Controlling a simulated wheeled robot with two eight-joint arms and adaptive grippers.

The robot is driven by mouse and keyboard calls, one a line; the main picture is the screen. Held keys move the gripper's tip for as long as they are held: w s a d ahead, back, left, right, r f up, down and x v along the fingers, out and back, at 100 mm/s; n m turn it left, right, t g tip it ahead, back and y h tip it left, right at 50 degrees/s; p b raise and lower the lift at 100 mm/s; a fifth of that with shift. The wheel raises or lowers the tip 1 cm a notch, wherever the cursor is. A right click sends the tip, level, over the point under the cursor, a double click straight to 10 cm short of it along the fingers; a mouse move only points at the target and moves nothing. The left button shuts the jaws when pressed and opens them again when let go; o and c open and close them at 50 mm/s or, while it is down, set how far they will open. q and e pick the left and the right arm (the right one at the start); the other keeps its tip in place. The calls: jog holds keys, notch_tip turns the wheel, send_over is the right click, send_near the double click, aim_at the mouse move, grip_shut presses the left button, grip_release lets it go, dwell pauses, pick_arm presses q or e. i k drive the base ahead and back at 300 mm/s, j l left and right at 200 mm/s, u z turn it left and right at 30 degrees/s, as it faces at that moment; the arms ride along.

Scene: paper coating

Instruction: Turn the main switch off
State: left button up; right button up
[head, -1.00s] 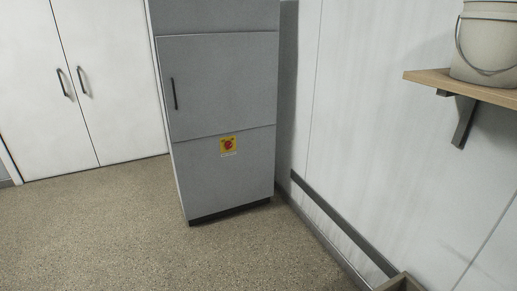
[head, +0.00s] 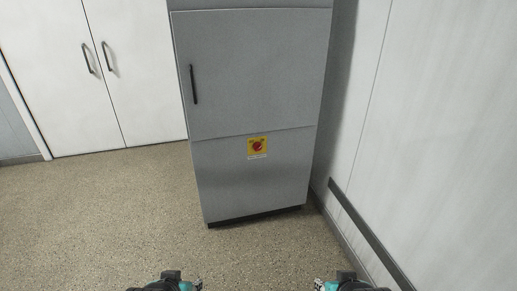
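The main switch (head: 258,146) is a red rotary knob on a yellow plate, low on the front of a grey cabinet (head: 250,180). The knob looks tilted, but its exact setting is too small to read. My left gripper (head: 198,284) and my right gripper (head: 319,285) show only in part at the bottom edge. Both are well short of the cabinet and touch nothing that I can see. Their fingers are mostly cut off by the frame.
The speckled floor (head: 110,210) between me and the cabinet is clear. A white wall (head: 440,150) with a dark rail (head: 365,228) runs close along the right of the cabinet. White double doors (head: 95,80) with dark handles stand at the back left.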

aim_at(257, 146)
jog(key=i+j, duration=0.1)
jog(key=i, duration=0.35)
jog(key=i+j+z, duration=0.15)
jog(key=i, duration=0.3)
jog(key=i+j, duration=0.1)
jog(key=i, duration=0.3)
jog(key=i+z, duration=0.1)
jog(key=z, duration=0.9)
